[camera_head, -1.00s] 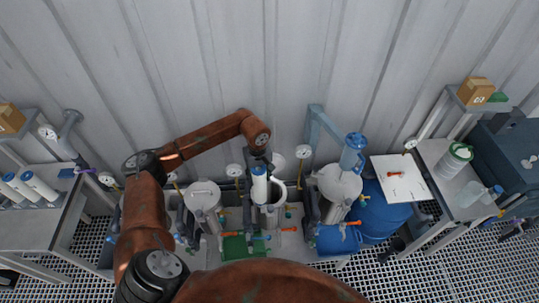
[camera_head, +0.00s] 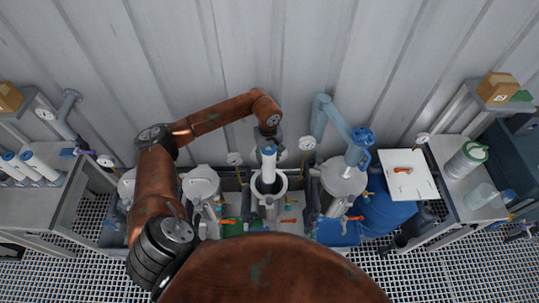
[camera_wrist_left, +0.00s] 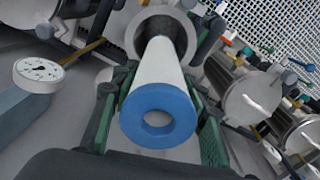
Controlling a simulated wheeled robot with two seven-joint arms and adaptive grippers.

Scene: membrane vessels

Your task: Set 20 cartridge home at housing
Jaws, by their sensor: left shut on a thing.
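My left gripper (camera_head: 270,145) is shut on a white tubular cartridge (camera_head: 268,165) with a blue end ring. In the left wrist view the ring (camera_wrist_left: 158,115) faces the camera, with the green-padded fingers on either side. The cartridge's far end points into the round mouth of an open steel housing (camera_wrist_left: 181,29). In the head view the housing rim (camera_head: 284,184) surrounds the lower part of the cartridge. The lower end is hidden, so I cannot tell how deep it sits. My right gripper is not in view.
Closed steel vessels stand left (camera_head: 201,183) and right (camera_head: 343,176) of the housing. Gauges (camera_head: 307,143) and coloured valve handles crowd around. A blue-grey bent post (camera_head: 330,112) rises at right. More cartridges (camera_head: 35,165) lie on the left bench. A corrugated wall closes the back.

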